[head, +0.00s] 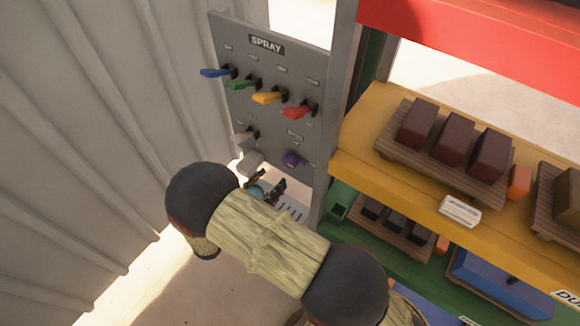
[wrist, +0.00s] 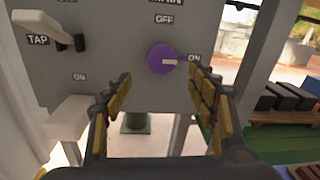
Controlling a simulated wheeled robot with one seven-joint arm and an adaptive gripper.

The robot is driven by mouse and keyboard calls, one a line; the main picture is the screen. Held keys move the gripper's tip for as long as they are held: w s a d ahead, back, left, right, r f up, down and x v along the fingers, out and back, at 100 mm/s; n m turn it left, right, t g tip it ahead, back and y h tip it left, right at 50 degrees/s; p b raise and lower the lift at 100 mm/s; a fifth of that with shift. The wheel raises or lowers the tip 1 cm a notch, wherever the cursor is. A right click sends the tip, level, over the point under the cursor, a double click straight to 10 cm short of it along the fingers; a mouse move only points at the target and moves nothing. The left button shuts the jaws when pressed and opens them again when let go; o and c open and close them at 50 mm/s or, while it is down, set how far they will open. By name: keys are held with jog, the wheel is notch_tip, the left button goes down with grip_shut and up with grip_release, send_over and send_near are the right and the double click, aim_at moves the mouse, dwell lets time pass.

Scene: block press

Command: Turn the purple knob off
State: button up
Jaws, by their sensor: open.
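The purple knob (head: 291,159) sits low on the grey SPRAY panel (head: 268,100) in the head view. In the wrist view the purple knob (wrist: 161,59) is round, with a pale mark pointing right toward the ON label (wrist: 194,57). The OFF label (wrist: 164,19) is above it. My gripper (wrist: 160,80) is open, its two yellow-and-black fingers apart below and to either side of the knob, with nothing between them. In the head view my gripper (head: 266,187) is just below the knob, partly hidden by my arm.
Blue (head: 215,72), green (head: 240,84), yellow (head: 268,97) and red (head: 299,111) levers stick out above. A white TAP lever (wrist: 42,30) is left of the knob, with a white block-like part (wrist: 70,120) below. A yellow shelf (head: 365,115) with dark blocks stands right.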

aim_at(287, 164)
jog(key=x, duration=0.7)
jog(key=shift+w+d+b, duration=0.25)
jog(key=shift+d+b, duration=0.05)
jog(key=shift+b, duration=0.1)
jog(key=c, duration=0.3)
jog(key=c, duration=0.8)
jog(key=shift+c, duration=0.4)
